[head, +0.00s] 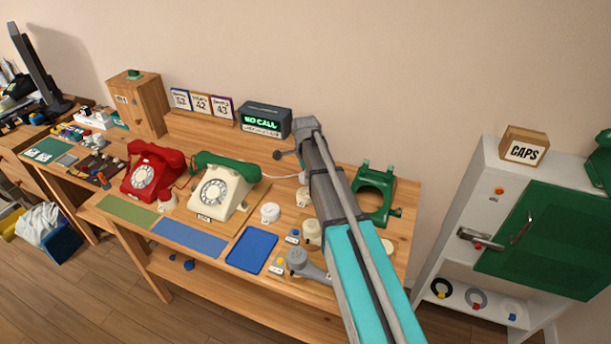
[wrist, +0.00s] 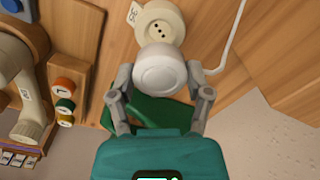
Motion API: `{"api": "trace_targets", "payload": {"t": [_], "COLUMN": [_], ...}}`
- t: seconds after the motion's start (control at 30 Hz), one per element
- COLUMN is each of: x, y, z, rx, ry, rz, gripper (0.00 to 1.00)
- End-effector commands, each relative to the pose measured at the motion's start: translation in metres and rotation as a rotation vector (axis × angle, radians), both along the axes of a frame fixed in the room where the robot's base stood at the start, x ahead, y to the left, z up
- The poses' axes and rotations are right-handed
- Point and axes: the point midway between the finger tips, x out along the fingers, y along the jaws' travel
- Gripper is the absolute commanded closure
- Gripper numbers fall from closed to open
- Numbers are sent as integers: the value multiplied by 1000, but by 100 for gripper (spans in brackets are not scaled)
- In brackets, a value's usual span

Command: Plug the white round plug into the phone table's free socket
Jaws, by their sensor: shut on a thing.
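The white round plug (wrist: 160,72) is between the two grey fingers of my gripper (wrist: 160,78) in the wrist view, and the fingers are shut on it. A cream round socket (wrist: 159,24) with several dark holes lies just beyond the plug on the wooden table. The plug overlaps the socket's near edge in the picture; I cannot tell the gap between them. The holes in view are empty. A white cable (wrist: 233,42) runs along the right of the plug.
A green phone shell (head: 374,190) stands at the table's right. A cream phone (head: 218,192) with a green handset and a red phone (head: 146,172) stand to the left. The NO CALL box (head: 265,119) is at the back. A blue mat (head: 250,250) lies bare at the front.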

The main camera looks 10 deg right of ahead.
Motion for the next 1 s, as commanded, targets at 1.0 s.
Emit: {"api": "trace_targets", "payload": {"t": [1.0], "x": [0], "y": [1], "z": [-45], "rx": [0], "ry": [0], "rz": [2], "gripper": [74]}}
